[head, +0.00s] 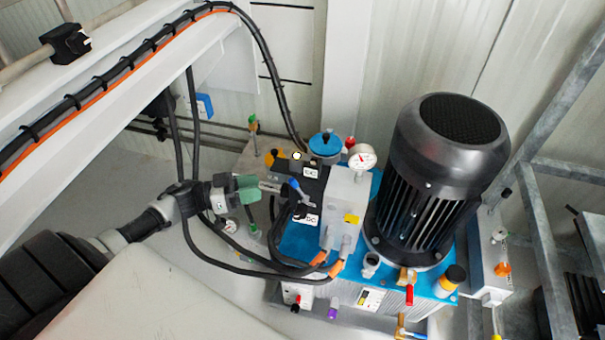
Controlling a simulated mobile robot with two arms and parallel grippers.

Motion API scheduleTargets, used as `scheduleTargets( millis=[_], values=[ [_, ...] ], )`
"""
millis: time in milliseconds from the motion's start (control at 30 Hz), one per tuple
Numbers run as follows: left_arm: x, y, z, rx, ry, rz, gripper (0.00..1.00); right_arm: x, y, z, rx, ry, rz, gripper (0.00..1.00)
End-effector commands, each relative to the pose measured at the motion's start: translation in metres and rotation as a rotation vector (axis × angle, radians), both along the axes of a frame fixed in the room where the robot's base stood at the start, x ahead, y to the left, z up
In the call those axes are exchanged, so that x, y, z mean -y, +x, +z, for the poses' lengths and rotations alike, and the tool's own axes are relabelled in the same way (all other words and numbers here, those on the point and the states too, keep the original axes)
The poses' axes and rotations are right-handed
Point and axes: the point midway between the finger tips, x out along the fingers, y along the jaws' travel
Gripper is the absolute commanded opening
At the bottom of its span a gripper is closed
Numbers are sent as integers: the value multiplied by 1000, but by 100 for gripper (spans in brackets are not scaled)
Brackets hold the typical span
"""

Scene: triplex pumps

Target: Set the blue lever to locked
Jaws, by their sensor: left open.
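I cannot tell whether the fingertips touch the lever. My right gripper is out of view.
A big black motor (440,170) stands right of the valve block on the blue-topped unit (300,240). A pressure gauge (362,157) and a blue cap (325,143) sit behind the lever. Black hoses (215,250) loop around my gripper. A metal frame (550,250) stands at right.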

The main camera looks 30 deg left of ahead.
Motion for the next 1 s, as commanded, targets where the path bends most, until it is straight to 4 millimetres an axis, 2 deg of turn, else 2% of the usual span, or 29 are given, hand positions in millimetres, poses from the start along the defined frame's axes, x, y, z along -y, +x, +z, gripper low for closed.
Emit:
scheduleTargets(
  millis=[300,500,700,933,967,1000],
  values=[
    [43,41,0,6,-5,1,44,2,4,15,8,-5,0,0],
    [64,61,0,4,-4,4,44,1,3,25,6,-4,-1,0],
    [73,68,0,2,-2,3,44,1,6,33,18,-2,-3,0],
    [73,69,0,2,-2,3,44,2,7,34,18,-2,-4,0],
    [73,69,0,2,-2,3,43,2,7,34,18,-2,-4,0],
    [73,69,0,2,-2,3,37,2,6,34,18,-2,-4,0]
  ],
)
